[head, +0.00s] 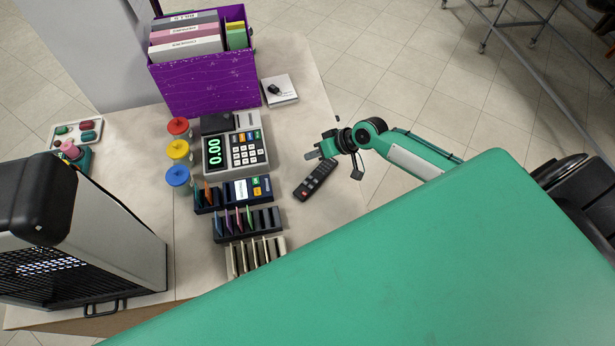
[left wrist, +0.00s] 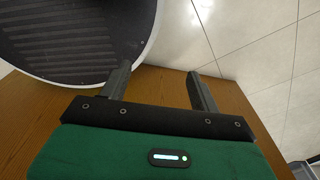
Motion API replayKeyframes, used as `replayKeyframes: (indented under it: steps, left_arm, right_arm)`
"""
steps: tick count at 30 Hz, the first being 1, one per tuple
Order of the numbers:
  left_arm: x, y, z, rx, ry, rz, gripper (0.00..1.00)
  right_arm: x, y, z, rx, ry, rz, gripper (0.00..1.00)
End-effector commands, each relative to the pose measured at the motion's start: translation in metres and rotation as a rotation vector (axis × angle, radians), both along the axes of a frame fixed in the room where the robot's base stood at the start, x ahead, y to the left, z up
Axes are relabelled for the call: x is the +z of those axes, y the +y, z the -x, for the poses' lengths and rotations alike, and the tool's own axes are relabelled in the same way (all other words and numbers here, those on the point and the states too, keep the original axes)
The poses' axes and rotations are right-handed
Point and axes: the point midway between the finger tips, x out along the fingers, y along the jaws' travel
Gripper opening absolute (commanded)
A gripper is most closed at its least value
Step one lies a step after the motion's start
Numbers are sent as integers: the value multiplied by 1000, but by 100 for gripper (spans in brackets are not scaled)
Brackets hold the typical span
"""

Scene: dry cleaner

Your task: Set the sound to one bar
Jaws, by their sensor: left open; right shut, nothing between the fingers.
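A black remote control (head: 315,181) with small buttons and a red one lies at a slant on the beige counter. My right gripper (head: 311,154) is above and behind it in the head view, shut and empty, its fingers pointing left. I cannot tell whether it touches the remote. My left gripper (left wrist: 160,80) is open and empty in the left wrist view, over a brown wooden surface. It is not in the head view. No screen with sound bars can be made out.
Left of the remote stand a cash register (head: 235,150), a card terminal (head: 250,190) and card racks (head: 246,224). A purple file box (head: 205,90) is behind them. A grey cabinet (head: 130,235) stands at the left. A dark round object (left wrist: 75,35) is near my left gripper.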

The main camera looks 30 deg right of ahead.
Motion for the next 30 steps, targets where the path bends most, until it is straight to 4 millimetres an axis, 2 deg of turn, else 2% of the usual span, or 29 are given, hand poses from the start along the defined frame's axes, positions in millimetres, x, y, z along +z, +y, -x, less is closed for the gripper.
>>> replayKeyframes:
  steps: [12,17,23,30]
  left_arm:
    - [0,-16,5,2,5,18,63]
    - [-6,-14,4,2,5,14,63]
    - [-23,-8,4,1,4,9,63]
    - [-52,-7,2,2,2,7,63]
  right_arm:
    - [-1,0,0,0,1,0,0]
    - [-6,0,0,0,1,0,0]
    - [-26,0,1,-1,2,-1,0]
    - [-59,0,1,-1,2,-1,0]
